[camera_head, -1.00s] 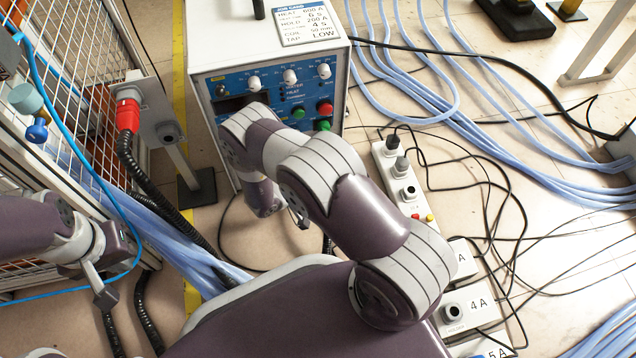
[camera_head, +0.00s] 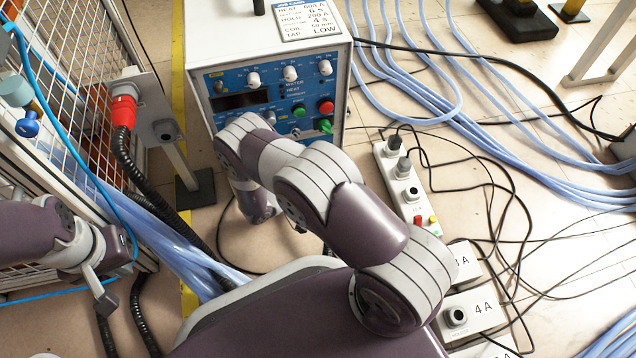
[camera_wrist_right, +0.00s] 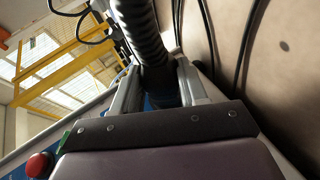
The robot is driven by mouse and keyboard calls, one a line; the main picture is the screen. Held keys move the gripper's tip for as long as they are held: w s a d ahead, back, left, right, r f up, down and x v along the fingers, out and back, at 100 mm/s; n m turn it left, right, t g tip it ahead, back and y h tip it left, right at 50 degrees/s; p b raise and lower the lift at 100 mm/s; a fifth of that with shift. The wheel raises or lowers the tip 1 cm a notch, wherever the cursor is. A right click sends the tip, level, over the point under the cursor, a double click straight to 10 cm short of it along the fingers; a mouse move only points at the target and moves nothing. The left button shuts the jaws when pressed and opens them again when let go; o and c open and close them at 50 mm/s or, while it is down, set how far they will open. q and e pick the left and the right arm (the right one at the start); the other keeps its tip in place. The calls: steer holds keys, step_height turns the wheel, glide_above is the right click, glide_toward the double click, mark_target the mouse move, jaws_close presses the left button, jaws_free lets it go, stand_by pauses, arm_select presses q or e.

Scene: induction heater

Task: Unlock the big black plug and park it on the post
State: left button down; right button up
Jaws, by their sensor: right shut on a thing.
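My right gripper (camera_wrist_right: 158,95) has its two fingers on either side of a dark piece, the big black plug (camera_wrist_right: 157,78). A ribbed black cable (camera_wrist_right: 142,28) runs away from it. In the head view my right arm hides this gripper and the plug, low in front of the heater cabinet (camera_head: 290,95). A grey post (camera_head: 182,165) stands left of the cabinet. Its top panel carries a round grey socket (camera_head: 165,130) and a red connector (camera_head: 124,105) with a ribbed black cable. My left gripper (camera_head: 98,285) hangs at the left, apart from the post; its opening is unclear.
A mesh fence (camera_head: 75,60) stands at the left. A power strip (camera_head: 405,185) and labelled boxes (camera_head: 470,312) lie to the right with loose black cords. Blue hoses (camera_head: 520,150) cross the floor. A red button (camera_wrist_right: 38,165) shows in the wrist view.

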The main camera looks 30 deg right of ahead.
steer(key=shift+f+b, duration=0.2)
steer(key=shift+b, duration=0.35)
steer(key=shift+r+h+b, duration=0.1)
steer(key=shift+h+b, duration=0.65)
steer(key=shift+h, duration=0.05)
steer(key=o, duration=1.3)
steer(key=shift+c, duration=0.2)
steer(key=shift+a+r, duration=0.1)
